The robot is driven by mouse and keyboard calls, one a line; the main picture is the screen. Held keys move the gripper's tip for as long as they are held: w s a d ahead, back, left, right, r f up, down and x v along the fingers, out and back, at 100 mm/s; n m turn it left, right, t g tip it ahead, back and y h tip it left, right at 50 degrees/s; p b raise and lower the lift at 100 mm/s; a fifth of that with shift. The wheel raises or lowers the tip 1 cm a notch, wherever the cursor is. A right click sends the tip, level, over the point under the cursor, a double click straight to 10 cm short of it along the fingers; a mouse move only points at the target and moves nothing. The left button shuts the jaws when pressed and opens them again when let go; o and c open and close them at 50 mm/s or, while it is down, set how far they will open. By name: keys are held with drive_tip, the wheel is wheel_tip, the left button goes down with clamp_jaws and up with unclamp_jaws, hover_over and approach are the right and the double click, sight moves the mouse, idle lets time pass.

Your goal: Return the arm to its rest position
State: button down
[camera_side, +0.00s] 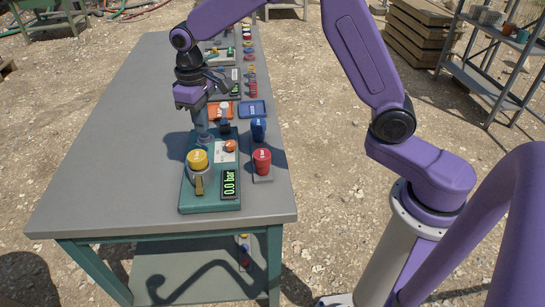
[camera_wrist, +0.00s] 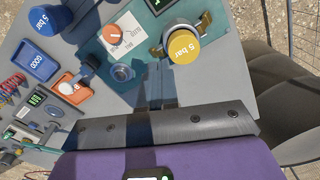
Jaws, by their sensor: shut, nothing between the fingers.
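The station carries a yellow cap (camera_side: 197,159) marked 5 bar, also in the wrist view (camera_wrist: 185,43). An orange knob (camera_side: 230,146) sits on a white plate, and a display (camera_side: 230,184) reads 0.0 bar. The gripper is behind the yellow cap and left of the knob. Whether the fingertips touch the station is unclear.
A red cap (camera_side: 262,161) and a blue cap (camera_side: 258,129) stand right of the station. An orange tray (camera_side: 214,110) and a blue tray (camera_side: 252,109) lie behind, with more devices farther back. The left side of the grey table (camera_side: 110,140) is clear.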

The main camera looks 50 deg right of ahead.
drive_tip(key=s+d+r+n, duration=0.1)
drive_tip(key=s+d+n, duration=0.1)
drive_tip(key=s, duration=0.9)
drive_tip(key=s+d+r+n, duration=0.1)
drive_tip(key=s+d+n, duration=0.2)
drive_tip(key=s, duration=0.8)
drive_tip(key=s+d+r+n, duration=0.1)
drive_tip(key=s+d+n, duration=0.2)
drive_tip(key=s, duration=0.8)
drive_tip(key=shift+s+d, duration=0.4)
drive_tip(key=shift+d, duration=0.7)
